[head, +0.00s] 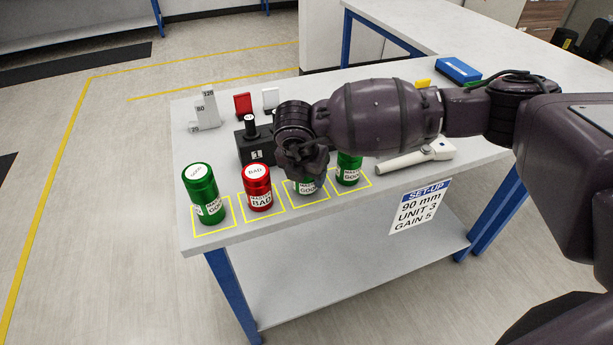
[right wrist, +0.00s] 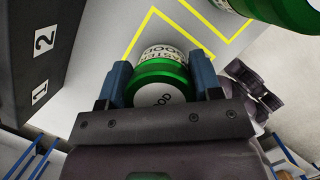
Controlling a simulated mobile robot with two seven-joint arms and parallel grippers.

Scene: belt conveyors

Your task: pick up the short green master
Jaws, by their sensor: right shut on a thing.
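A short green can labelled GOOD (head: 306,187) stands in a yellow square, third from the left in the row; my right gripper (head: 307,168) comes over it from above and hides its top. In the right wrist view the blue fingers of this gripper (right wrist: 160,80) are shut on both sides of the green can (right wrist: 158,70). I cannot tell whether its base touches the table. A taller green can (head: 203,194), a red BAD can (head: 257,188) and another green can (head: 348,169) stand in the other squares. My left gripper is not in view.
A black numbered box (head: 254,150) and a grey stepped gauge (head: 205,112) stand behind the row. A white handheld tool (head: 416,156) lies at the right. A set-up sign (head: 419,207) hangs on the front edge. Another green can (right wrist: 285,14) is close beside the gripper.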

